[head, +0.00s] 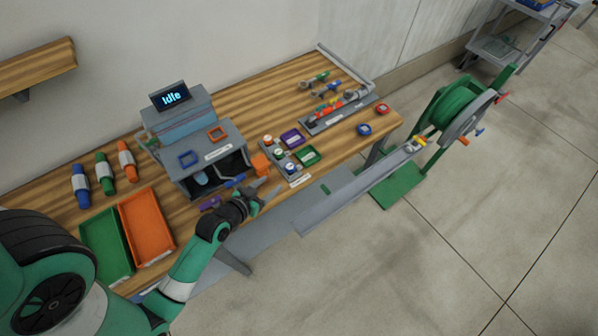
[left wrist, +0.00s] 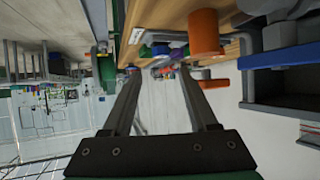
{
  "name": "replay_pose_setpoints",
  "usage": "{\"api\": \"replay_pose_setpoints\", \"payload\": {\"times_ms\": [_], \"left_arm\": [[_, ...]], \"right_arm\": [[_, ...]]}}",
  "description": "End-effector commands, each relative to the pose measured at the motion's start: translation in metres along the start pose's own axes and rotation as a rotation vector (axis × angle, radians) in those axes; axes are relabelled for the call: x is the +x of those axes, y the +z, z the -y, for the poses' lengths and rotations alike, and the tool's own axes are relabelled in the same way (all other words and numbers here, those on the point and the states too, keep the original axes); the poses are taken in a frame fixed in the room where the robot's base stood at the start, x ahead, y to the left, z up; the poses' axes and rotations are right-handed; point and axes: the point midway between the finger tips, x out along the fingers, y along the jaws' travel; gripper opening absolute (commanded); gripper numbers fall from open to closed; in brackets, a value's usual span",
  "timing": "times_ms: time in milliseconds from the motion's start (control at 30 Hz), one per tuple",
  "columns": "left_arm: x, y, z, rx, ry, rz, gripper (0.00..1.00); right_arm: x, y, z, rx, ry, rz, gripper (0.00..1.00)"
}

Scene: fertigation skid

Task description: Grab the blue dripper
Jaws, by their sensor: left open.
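A small blue piece (head: 235,181), which looks like the blue dripper, lies on the wooden bench at the front of the grey machine. An orange piece (head: 261,164) is to its right, and a purple piece (head: 210,202) is to its lower left. My left gripper (head: 268,190) is open and empty, just right of the blue piece near the bench's front edge. In the left wrist view its jaws (left wrist: 160,72) are apart with nothing between them. An orange cylinder (left wrist: 206,32) and a blue part (left wrist: 284,53) show beyond and right of the jaws.
The grey machine (head: 208,154) with a screen reading "Idle" stands behind the gripper. Green (head: 93,222) and orange (head: 151,256) trays lie left. A green hose reel (head: 452,105) stands beyond the bench's right end.

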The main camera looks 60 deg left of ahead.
Motion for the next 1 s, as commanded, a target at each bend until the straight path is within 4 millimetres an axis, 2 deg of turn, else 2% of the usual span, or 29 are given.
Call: {"api": "replay_pose_setpoints", "payload": {"times_ms": [133, 400, 667, 900, 1000], "left_arm": [[0.006, -0.001, 0.000, 0.001, 0.000, -0.003, 0.59], [0.056, -0.002, 0.000, 0.001, 0.001, -0.005, 0.59], [0.068, -0.003, 0.001, 0.001, 0.000, -0.004, 0.59], [0.107, -0.004, 0.004, 0.001, 0.001, -0.005, 0.59], [0.116, -0.004, 0.004, 0.001, 0.000, -0.004, 0.59]], "right_arm": [[-0.001, 0.001, 0.000, 0.000, 0.000, 0.000, 0.50], [-0.010, 0.009, 0.000, 0.000, 0.000, 0.000, 0.50], [-0.011, 0.011, 0.000, 0.000, 0.000, 0.000, 0.50], [-0.021, 0.020, 0.000, 0.000, 0.000, 0.000, 0.50], [-0.022, 0.021, 0.000, 0.000, 0.000, 0.000, 0.50]]}}
